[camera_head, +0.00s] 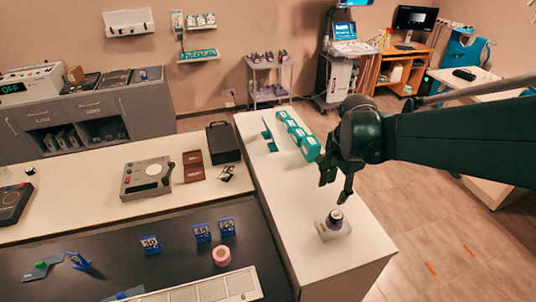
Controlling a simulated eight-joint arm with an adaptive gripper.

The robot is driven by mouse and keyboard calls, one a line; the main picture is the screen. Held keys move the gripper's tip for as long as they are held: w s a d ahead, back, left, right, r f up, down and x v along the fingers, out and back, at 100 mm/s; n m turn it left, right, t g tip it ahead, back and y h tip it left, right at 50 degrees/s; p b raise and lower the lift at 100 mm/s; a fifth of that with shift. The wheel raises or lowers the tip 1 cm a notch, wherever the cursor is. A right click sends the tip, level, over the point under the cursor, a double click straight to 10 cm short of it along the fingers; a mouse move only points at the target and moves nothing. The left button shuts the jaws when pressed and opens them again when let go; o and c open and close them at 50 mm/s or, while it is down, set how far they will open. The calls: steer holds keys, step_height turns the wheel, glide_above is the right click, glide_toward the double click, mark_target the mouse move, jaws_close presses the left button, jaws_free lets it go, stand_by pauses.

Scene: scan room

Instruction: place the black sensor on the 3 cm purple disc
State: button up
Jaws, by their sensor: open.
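A small round piece with a dark top (336,215) and a paler, purplish side sits on a pale square block (325,233) near the front of the white counter. It looks like the black sensor resting on the purple disc, but it is too small to tell the two apart surely. My gripper (336,190) is open and empty just above it, fingers pointing down. One fingertip comes close to the dark top; I cannot tell whether they touch.
Teal boxes (298,134) stand in a row further back on the white counter (290,200). The counter around the pale block is clear.

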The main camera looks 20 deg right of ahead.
steer(key=s+a+r+n+t, duration=0.3)
steer(key=a+n, duration=0.5)
steer(key=s+a+r+n+t, duration=0.3)
steer(key=s+a+r+n, duration=0.1)
steer(key=a+n, duration=0.4)
steer(key=shift+s+a+r+n, duration=0.15)
steer(key=shift+a+r+n, duration=0.15)
steer(key=shift+a+n, duration=0.15)
